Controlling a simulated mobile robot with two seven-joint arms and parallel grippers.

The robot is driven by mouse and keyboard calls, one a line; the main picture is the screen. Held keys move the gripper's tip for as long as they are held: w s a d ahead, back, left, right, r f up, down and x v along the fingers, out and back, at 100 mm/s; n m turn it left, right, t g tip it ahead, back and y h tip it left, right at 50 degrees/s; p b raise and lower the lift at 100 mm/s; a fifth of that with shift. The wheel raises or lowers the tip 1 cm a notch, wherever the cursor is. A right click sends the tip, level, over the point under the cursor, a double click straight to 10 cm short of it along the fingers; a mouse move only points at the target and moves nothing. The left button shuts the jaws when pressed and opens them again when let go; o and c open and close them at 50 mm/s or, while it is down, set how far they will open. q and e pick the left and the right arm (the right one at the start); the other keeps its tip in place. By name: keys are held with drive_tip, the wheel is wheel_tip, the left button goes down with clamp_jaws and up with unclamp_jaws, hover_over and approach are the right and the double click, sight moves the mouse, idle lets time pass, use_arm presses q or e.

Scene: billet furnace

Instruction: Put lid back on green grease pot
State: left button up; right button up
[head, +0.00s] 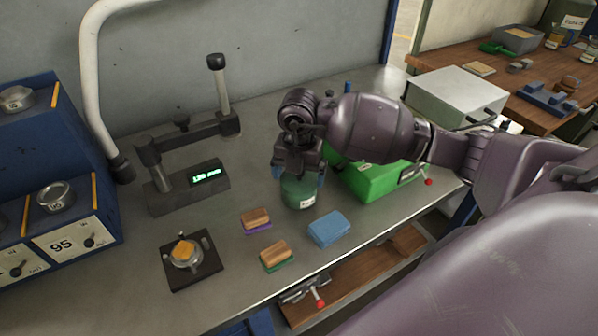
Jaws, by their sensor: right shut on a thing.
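The green grease pot (299,193) stands upright on the grey bench top, with a small pale label low on its side. My right gripper (299,172) points down right over the pot, its fingertips on either side of the pot's top. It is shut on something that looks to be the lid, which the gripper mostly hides. I cannot tell whether the lid touches the rim. My left gripper is not in view.
A green box (375,181) stands close right of the pot. A blue block (329,229) and two brushes with wooden backs, one purple (256,220) and one green (276,255), lie in front. A gauge stand (188,186) with a lit display is at left.

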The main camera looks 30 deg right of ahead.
idle(0.9)
drive_tip(key=o, duration=0.5)
drive_tip(key=shift+o, duration=0.2)
drive_tip(key=shift+r+p, duration=0.85)
drive_tip(key=shift+r, duration=0.2)
drive_tip(key=shift+r+p, duration=1.2)
drive_tip(key=shift+r, duration=0.6)
drive_tip(key=shift+r+p, duration=0.4)
drive_tip(key=shift+r, duration=0.25)
